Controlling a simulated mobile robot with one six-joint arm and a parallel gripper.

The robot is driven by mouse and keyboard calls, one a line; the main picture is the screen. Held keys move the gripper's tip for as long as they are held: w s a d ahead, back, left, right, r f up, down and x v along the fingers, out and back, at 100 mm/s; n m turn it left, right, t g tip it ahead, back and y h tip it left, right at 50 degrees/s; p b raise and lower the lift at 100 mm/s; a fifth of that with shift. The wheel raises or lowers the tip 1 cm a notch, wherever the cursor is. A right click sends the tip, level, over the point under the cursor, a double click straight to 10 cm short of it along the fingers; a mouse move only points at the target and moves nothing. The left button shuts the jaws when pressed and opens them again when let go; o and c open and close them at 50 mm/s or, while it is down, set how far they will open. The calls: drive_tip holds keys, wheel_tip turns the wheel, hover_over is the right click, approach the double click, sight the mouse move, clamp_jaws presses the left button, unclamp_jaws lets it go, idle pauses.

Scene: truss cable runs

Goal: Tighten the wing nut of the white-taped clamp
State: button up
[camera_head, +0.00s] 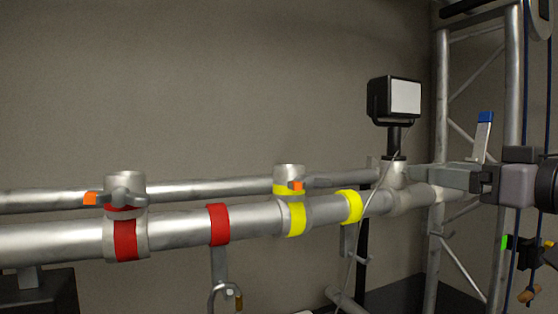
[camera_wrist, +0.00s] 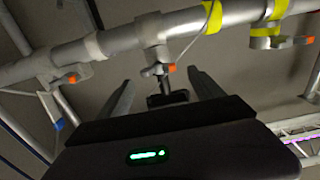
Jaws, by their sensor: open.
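My gripper (camera_head: 412,177) reaches in from the right in the head view, its fingertips close beside the clamp under the lamp (camera_head: 393,174). In the wrist view my gripper (camera_wrist: 160,90) is open, with fingers spread either side of that clamp's orange-tipped wing nut (camera_wrist: 158,69). The nut appears just beyond the fingertips, with nothing gripped. A whitish band (camera_wrist: 94,47) circles the pipe to the left of this clamp. Another orange-tipped clamp (camera_wrist: 52,70) sits further left. I cannot tell for certain which of these two clamps carries the white tape.
A black lamp (camera_head: 394,98) stands above the pipe, with a thin cable hanging beside it. The yellow-taped clamp (camera_head: 290,200) and red-taped clamp (camera_head: 125,220) are further left. A truss tower (camera_head: 442,130) and blue ropes stand at the right. Space above the left pipe is free.

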sight(404, 167)
drive_tip(key=x, duration=0.5)
drive_tip(key=shift+p, duration=0.35)
drive_tip(key=shift+d, duration=0.1)
drive_tip(key=c, duration=1.4)
